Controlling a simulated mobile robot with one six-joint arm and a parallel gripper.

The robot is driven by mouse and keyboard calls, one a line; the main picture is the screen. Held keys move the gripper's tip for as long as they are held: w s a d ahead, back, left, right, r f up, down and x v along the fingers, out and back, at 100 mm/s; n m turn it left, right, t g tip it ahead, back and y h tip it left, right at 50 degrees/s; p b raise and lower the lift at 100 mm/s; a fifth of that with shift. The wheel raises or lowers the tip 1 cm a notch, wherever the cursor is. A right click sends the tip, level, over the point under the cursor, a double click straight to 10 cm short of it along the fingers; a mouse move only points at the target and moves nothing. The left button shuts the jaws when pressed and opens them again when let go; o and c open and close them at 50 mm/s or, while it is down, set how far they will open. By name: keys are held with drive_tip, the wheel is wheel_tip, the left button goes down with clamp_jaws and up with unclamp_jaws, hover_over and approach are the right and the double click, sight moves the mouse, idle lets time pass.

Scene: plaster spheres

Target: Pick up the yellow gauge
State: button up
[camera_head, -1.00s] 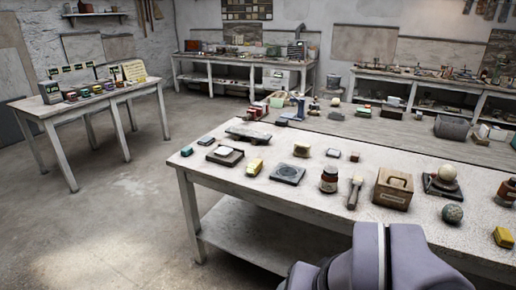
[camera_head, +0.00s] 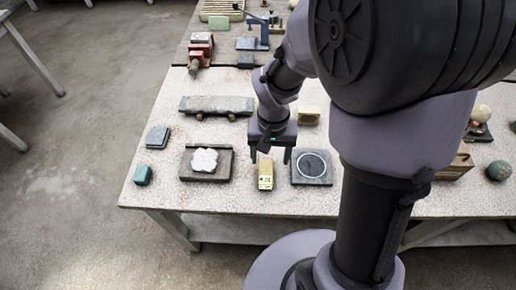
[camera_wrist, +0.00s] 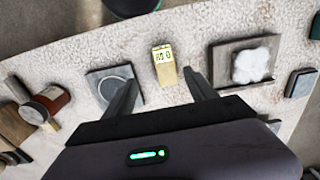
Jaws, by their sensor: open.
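The yellow gauge (camera_head: 265,174) is a small upright-looking block with a dark-marked face, near the front edge of the speckled table (camera_head: 330,205). It also shows in the wrist view (camera_wrist: 164,64), ahead of and between my finger tips. My gripper (camera_head: 271,158) is open and empty, just behind and above the gauge in the head view. Its two fingers show in the wrist view (camera_wrist: 160,92), one on each side. I see no contact with the gauge.
A dark square plate with a round disc (camera_head: 312,167) lies close right of the gauge. A tray with a white lobed piece (camera_head: 206,163) lies left. A pale yellow block (camera_head: 310,116) and a long grey slab (camera_head: 216,105) sit behind. Bare tabletop surrounds the gauge.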

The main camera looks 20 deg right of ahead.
sight(266, 172)
wheel_tip(266, 172, down, 7)
drive_tip(key=shift+w+r+b, duration=0.1)
drive_tip(key=shift+w+b, duration=0.05)
drive_tip(key=shift+b, duration=0.9)
drive_tip(key=shift+w+a+f+b, duration=0.1)
drive_tip(key=shift+w+f+b, duration=0.25)
drive_tip(key=shift+f, duration=0.45)
drive_tip(key=shift+w+a+f+b, duration=0.1)
drive_tip(key=shift+f+b, duration=0.35)
drive_tip(key=shift+f, duration=0.35)
drive_tip(key=shift+w+a+f+b, duration=0.1)
drive_tip(key=shift+w+f+b, duration=0.25)
drive_tip(key=shift+f, duration=0.45)
drive_tip(key=shift+s+f+b, duration=0.1)
drive_tip(key=shift+f+b, duration=0.15)
drive_tip(key=shift+b, duration=0.1)
drive_tip(key=shift+c, duration=0.4)
clamp_jaws()
